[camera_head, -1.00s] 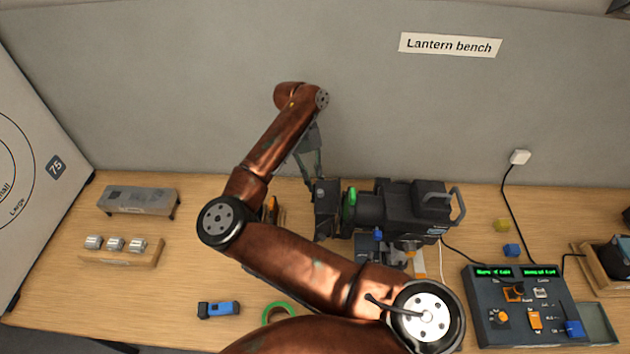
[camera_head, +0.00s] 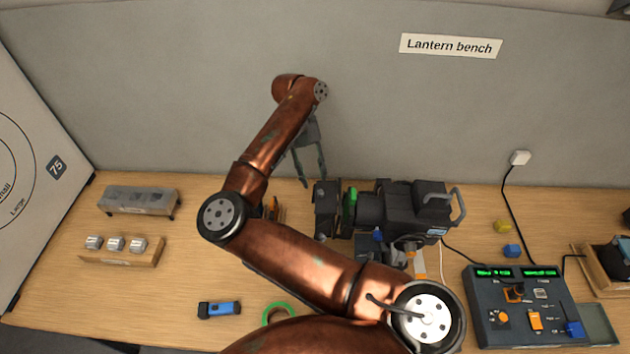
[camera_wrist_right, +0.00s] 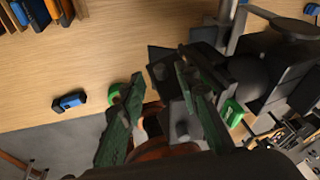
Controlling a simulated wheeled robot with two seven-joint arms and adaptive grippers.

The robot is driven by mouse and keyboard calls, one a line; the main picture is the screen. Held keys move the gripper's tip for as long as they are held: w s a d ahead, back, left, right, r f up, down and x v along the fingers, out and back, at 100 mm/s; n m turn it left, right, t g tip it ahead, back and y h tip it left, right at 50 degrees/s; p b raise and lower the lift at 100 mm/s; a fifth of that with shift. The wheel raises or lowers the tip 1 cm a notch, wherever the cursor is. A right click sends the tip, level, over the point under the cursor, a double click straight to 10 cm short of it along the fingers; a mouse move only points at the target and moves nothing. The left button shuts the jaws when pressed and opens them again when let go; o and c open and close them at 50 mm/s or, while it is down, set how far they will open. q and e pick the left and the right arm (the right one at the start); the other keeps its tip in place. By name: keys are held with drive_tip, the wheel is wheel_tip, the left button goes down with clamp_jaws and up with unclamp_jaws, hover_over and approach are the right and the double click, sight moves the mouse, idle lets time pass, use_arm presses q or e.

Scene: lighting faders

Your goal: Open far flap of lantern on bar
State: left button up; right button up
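In the right wrist view, the lantern (camera_wrist_right: 262,78) is at the right and a dark flap (camera_wrist_right: 163,68) shows near the middle, beyond the fingers. My right gripper (camera_head: 308,172) is above and just left of the flaps, with its fingers apart and nothing between them. Its two fingers (camera_wrist_right: 158,75) are also spread in the wrist view. My left gripper is out of view.
A control desk (camera_head: 515,310) with lit displays stands at the right. A blue torch (camera_head: 219,309) and green tape ring (camera_head: 278,312) lie at the front. A block holder (camera_head: 120,256) and grey box (camera_head: 138,201) are at the left. A wall rises behind the bench.

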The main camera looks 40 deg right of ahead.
drive_tip(key=v, duration=1)
